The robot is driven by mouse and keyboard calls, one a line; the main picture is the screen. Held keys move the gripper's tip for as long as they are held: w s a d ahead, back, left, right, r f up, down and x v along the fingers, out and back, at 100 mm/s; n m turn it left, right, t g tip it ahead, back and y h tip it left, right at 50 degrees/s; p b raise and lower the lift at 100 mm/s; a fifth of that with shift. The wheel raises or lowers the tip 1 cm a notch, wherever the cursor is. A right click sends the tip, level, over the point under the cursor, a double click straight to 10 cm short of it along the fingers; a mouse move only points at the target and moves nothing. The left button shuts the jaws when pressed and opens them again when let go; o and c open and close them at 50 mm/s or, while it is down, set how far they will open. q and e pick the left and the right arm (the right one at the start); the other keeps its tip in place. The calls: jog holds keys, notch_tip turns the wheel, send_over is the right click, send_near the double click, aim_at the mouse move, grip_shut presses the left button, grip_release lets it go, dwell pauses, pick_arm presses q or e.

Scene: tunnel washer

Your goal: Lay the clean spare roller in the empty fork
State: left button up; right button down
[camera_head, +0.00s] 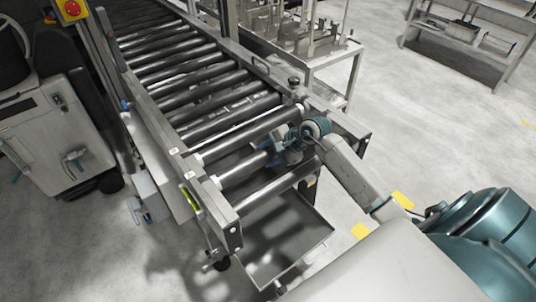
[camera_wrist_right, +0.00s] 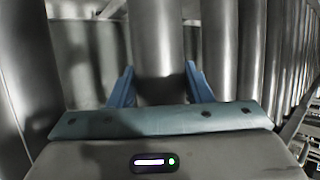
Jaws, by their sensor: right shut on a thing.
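My right gripper (camera_head: 276,150) is over the near end of the conveyor. It is shut on a grey metal roller (camera_head: 242,169), taken to be the spare. The roller's left end, with a pale cap, is at the left side rail; its right end is hidden behind the gripper. In the right wrist view the roller (camera_wrist_right: 156,35) runs between the two blue fingers of the right gripper (camera_wrist_right: 160,82). The empty fork cannot be made out, and I cannot tell whether the roller rests in it. My left gripper is not in view.
Other conveyor rollers (camera_head: 188,82) lie parallel behind, and one (camera_head: 268,189) lies in front. A grey tray (camera_head: 290,250) is below the near end. A grey-white cabinet (camera_head: 60,135) stands left and a metal table (camera_head: 345,52) behind. The floor at right is mostly clear.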

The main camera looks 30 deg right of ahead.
jog(key=shift+r, duration=0.15)
jog(key=c, duration=0.7)
grip_release()
jog(key=shift+o, duration=0.2)
jog(key=shift+s, duration=0.1)
jog(key=b+v, duration=0.3)
jog(key=v, duration=0.7)
jog(key=shift+s+d+r+b, duration=0.15)
jog(key=shift+d+r+b, duration=0.05)
jog(key=shift+r+b, duration=0.1)
jog(key=shift+s, duration=0.1)
